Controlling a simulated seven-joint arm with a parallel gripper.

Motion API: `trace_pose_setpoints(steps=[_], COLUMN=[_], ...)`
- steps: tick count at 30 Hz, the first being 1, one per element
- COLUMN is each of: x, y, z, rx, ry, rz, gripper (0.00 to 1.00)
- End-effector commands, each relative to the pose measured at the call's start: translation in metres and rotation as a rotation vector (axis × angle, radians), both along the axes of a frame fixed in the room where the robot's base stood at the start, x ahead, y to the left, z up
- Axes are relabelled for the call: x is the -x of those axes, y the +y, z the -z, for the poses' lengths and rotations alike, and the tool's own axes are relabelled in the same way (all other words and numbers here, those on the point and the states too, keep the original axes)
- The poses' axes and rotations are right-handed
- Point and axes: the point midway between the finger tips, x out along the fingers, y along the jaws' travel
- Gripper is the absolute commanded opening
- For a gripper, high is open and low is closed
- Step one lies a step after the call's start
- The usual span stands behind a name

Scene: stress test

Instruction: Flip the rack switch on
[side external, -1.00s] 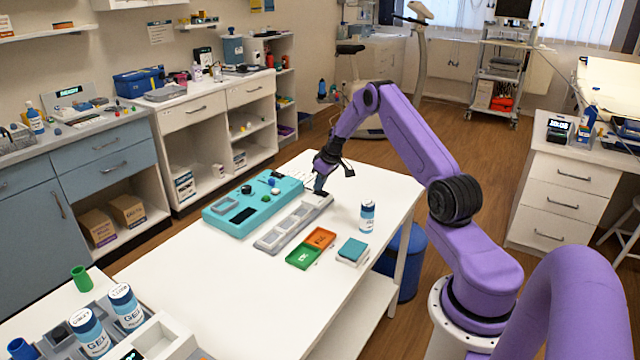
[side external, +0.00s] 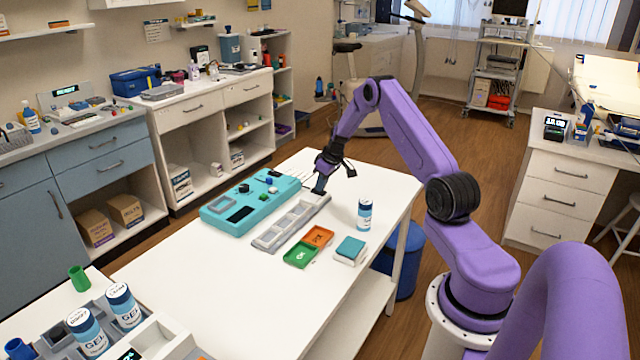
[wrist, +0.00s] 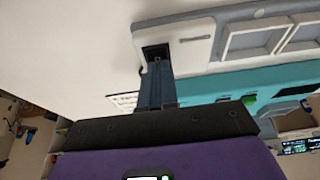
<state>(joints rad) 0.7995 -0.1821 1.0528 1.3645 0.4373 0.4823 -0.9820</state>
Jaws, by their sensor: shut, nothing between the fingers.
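The rack (side external: 268,241) is a long pale grey tray with a row of square compartments, lying on the white table beside a teal panel (side external: 226,224). It also shows at the top right of the wrist view (wrist: 205,42). At the rack's far end is a dark square recess (wrist: 153,50). My gripper (side external: 319,190) points down at that end, and its shut fingers (wrist: 157,62) reach the recess with nothing between them. The fingers cover much of the recess, so I cannot make out a switch lever or its position. Whether the fingertips touch anything is unclear.
Green (side external: 301,254) and orange (side external: 318,236) trays, a teal-topped block (side external: 350,249) and a white-and-blue can (side external: 365,214) stand right of the rack. Knobs and buttons rise from the teal panel. The table's near left part is clear.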

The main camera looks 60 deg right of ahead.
Motion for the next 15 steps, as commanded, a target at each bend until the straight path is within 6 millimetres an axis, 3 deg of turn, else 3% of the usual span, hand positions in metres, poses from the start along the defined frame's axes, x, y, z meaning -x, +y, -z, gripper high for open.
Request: trace_pose_setpoints(steps=[8,15], x=[0.001,0.01], y=[-0.001,-0.001], z=[-0.013,-0.054], rx=[0.002,0.002], ry=[-0.003,-0.002], rz=[0.002,0.002], gripper=[0.0,0.0])
